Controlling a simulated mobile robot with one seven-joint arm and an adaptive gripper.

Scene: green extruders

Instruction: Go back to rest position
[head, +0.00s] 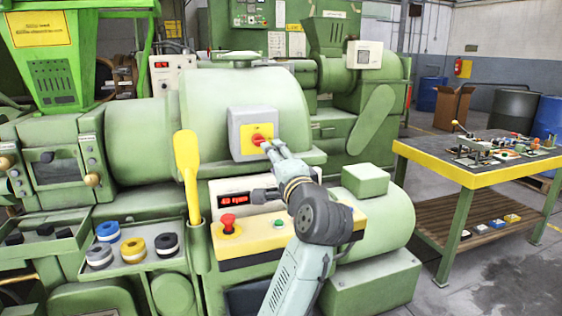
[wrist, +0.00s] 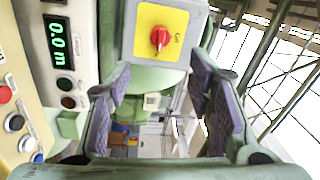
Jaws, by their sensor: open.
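My gripper (head: 268,148) is raised in front of the green extruder (head: 240,95), close to a grey box (head: 240,120) with a yellow plate and a red rotary knob (head: 257,139). In the wrist view my gripper (wrist: 160,78) is open, with its purple-padded fingers apart and nothing held between them. The red knob (wrist: 160,38) shows there on its yellow plate, upper middle, beyond the fingers. I cannot tell whether a finger touches the box.
A panel with a red display (head: 238,199) and a red emergency button (head: 228,224) lies below the box. A yellow lever (head: 188,165) stands left. Coloured rings (head: 108,231) sit on a tray. A yellow-edged workbench (head: 470,172) stands right, with open floor before it.

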